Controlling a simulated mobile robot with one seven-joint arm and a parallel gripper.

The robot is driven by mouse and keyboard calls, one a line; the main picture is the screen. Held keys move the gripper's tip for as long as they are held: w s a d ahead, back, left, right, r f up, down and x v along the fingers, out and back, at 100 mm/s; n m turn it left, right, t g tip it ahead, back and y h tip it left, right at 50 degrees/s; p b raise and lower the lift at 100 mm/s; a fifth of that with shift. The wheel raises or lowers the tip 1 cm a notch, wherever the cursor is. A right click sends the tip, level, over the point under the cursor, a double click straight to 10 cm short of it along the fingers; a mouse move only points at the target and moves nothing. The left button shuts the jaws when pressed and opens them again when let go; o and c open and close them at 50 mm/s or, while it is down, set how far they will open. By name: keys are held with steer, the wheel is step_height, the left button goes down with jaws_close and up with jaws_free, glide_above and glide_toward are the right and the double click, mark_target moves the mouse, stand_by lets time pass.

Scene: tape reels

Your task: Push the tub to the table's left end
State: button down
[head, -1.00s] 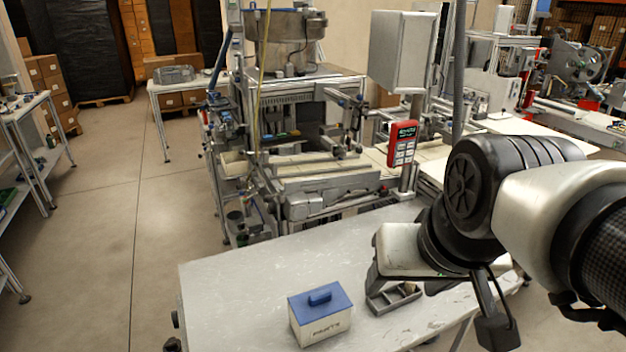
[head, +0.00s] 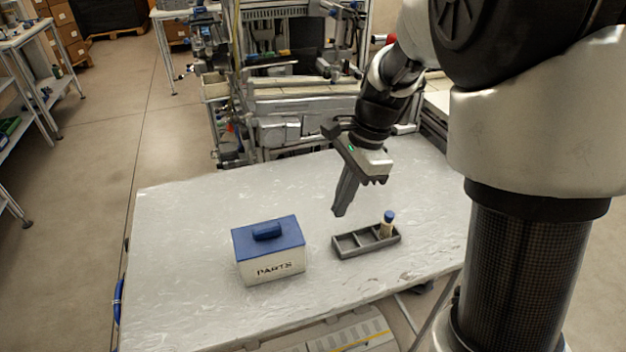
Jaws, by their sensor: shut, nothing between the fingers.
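The tub (head: 270,268) is a white box marked PARTS with a blue lid and a blue handle. It stands upright near the middle of the grey-white table (head: 180,235), with bare tabletop between it and the table's left end. My gripper (head: 341,211) points down above the table, to the right of the tub and behind the grey tray. Its fingers are shut and empty, and it is apart from the tub.
A grey divided tray (head: 352,250) lies just right of the tub, with a small blue-capped bottle (head: 387,225) upright in its right part. A machine (head: 290,110) stands behind the table. The tabletop left of the tub is clear.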

steer(key=shift+m, duration=0.3)
steer(key=b+x, duration=0.1)
steer(key=x, duration=0.3)
steer(key=b+x, duration=0.1)
steer(key=x, duration=0.7)
steer(key=shift+w+d+f+b, duration=0.1)
steer(key=shift+w+d+b, duration=0.2)
steer(key=shift+b, duration=0.1)
steer(key=shift+s+a+r, duration=0.15)
steer(key=shift+a, duration=0.45)
steer(key=shift+s+a+r, duration=0.15)
steer(key=shift+a, duration=0.5)
steer(key=shift+s+a, duration=0.2)
steer(key=shift+a, duration=0.45)
